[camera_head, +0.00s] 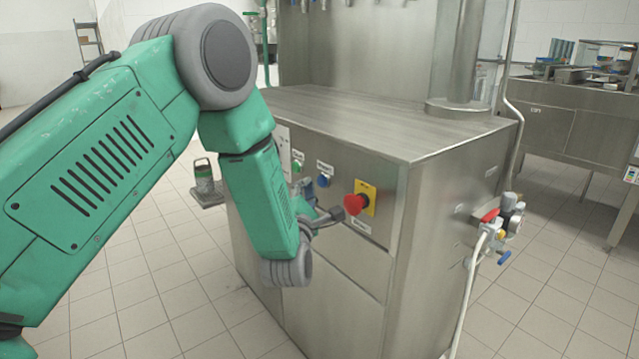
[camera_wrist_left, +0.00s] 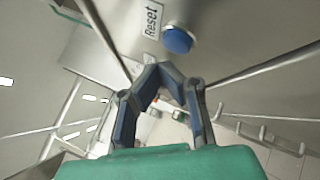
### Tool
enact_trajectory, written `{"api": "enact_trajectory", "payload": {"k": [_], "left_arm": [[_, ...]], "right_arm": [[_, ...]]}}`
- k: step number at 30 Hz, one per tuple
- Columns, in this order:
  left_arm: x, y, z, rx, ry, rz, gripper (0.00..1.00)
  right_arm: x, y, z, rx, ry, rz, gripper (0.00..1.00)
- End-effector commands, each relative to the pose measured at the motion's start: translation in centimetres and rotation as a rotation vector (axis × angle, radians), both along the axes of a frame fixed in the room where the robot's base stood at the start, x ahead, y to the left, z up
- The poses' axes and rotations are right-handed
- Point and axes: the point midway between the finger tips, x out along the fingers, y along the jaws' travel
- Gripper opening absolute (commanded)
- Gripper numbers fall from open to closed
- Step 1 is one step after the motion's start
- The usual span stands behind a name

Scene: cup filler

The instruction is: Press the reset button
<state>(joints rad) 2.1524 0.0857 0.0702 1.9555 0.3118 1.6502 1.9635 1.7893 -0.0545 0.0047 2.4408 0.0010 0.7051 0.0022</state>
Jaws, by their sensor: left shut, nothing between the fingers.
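The reset button is the blue round button (camera_head: 322,181) on the front of the steel machine. In the left wrist view the blue button (camera_wrist_left: 178,40) sits beside a label reading "Reset" (camera_wrist_left: 152,20). My left gripper (camera_head: 338,213) is in front of the panel, appearing just below and right of the blue button and left of the red button. In the left wrist view its shut, empty fingertips (camera_wrist_left: 159,70) appear below the button, with a visible gap in the picture. I see no contact with the button. My right gripper is not in view.
A red mushroom button (camera_head: 355,204) on a yellow plate (camera_head: 370,190) is close to my left gripper. A green button (camera_head: 297,166) is left of the blue one. Valves with a hose (camera_head: 502,224) stick out from the machine's right side. Tiled floor (camera_head: 150,290) lies in front.

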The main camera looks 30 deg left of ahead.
Motion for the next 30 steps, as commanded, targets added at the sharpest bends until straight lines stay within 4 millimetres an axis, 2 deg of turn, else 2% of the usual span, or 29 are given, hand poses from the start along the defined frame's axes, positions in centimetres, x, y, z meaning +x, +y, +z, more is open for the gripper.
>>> {"api": "enact_trajectory", "payload": {"k": [15, 30], "left_arm": [[-4.7, 2.0, 0.0, -0.002, 0.001, 0.001, 0.0], [-5.1, 2.1, 0.0, -0.001, 0.001, 0.0, 0.0]], "right_arm": [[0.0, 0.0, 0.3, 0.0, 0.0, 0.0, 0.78], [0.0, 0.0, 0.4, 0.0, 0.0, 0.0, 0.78]]}}
